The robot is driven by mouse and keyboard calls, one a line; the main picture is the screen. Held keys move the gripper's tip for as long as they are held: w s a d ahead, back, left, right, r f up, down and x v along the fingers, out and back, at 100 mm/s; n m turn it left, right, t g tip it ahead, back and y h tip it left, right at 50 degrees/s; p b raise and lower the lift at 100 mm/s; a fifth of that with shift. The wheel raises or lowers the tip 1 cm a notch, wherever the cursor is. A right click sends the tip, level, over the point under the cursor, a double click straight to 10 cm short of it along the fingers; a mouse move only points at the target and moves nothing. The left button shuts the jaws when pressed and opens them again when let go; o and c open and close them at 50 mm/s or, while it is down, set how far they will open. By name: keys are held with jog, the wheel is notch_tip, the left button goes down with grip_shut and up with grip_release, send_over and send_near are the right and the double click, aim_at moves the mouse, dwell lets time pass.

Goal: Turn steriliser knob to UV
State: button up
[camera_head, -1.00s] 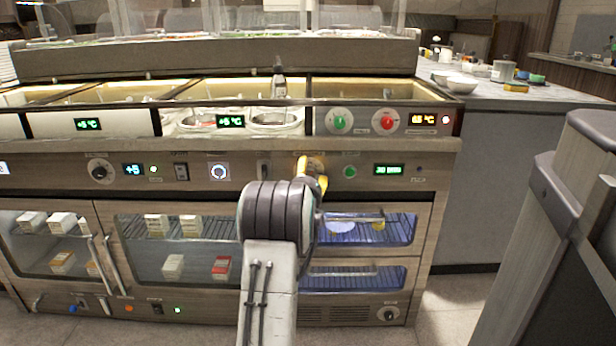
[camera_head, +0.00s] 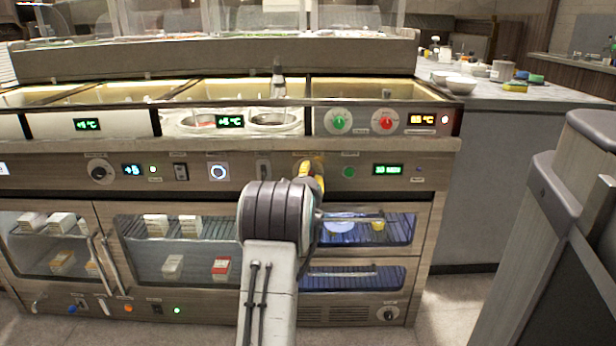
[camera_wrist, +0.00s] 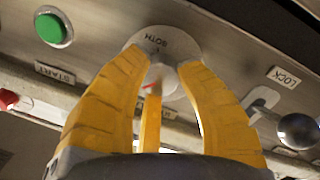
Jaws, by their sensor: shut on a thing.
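The steriliser knob (camera_wrist: 160,82) is a pale grey knob with a red mark, in front of a round dial plate (camera_wrist: 182,45) on the steel panel. The word BOTH is readable on the plate; the rest of its lettering is hidden by my fingers. My gripper (camera_wrist: 163,72) has its yellow fingers closed around the knob. In the head view my gripper (camera_head: 312,172) is at the panel above the blue-lit steriliser drawers (camera_head: 345,228), and my arm hides the knob. Which setting the red mark points to cannot be told.
The green START button (camera_wrist: 53,28) is beside the dial, and the LOCK lever (camera_wrist: 298,131) is on its other side. In the head view a green timer display (camera_head: 388,170) is right of my gripper. A grey cabinet (camera_head: 560,230) stands at right.

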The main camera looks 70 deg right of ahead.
jog(key=shift+w+r+m, duration=0.2)
jog(key=shift+r+m, duration=0.05)
jog(key=shift+m, duration=0.65)
jog(key=o, duration=1.2)
jog(key=shift+f, duration=0.1)
jog(key=v, duration=1.2)
